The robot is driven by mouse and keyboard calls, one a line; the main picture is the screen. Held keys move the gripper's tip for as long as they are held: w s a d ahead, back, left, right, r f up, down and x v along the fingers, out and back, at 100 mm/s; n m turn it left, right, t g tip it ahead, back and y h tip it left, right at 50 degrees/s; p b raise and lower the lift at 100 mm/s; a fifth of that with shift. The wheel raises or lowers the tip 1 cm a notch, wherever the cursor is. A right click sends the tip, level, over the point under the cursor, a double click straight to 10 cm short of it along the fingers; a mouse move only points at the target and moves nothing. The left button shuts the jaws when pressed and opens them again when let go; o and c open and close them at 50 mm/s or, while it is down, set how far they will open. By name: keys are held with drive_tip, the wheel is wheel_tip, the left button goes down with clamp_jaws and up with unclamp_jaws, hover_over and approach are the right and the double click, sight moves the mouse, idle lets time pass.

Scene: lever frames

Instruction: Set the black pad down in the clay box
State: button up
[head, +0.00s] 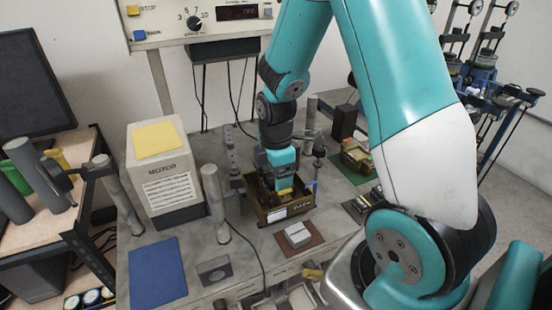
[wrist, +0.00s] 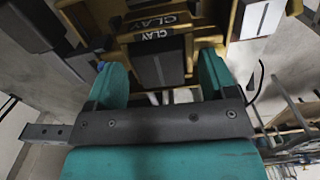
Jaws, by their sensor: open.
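The clay box (head: 262,214) is a brown-gold box on the bench in the head view, with a pale label on its front. My gripper (head: 284,186) points down at the box's opening. In the wrist view, gold walls marked CLAY (wrist: 154,34) show just beyond my gripper (wrist: 165,72). Its two teal fingers are apart. A dark block with a thin pale line (wrist: 158,70) lies between them, and it looks like the black pad. I cannot tell whether it touches a finger or rests on the box floor.
A light grey block on a brown mat (head: 315,240) lies in front of the box. A grey post (head: 214,203) and the motor housing (head: 165,180) stand to its left. A small tray with coloured items (head: 356,155) is to its right. A blue mat (head: 157,272) lies front left.

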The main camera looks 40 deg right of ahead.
wheel_tip(320, 180, up, 17)
drive_tip(key=b, duration=0.1)
drive_tip(key=shift+r, duration=0.15)
idle(0.7)
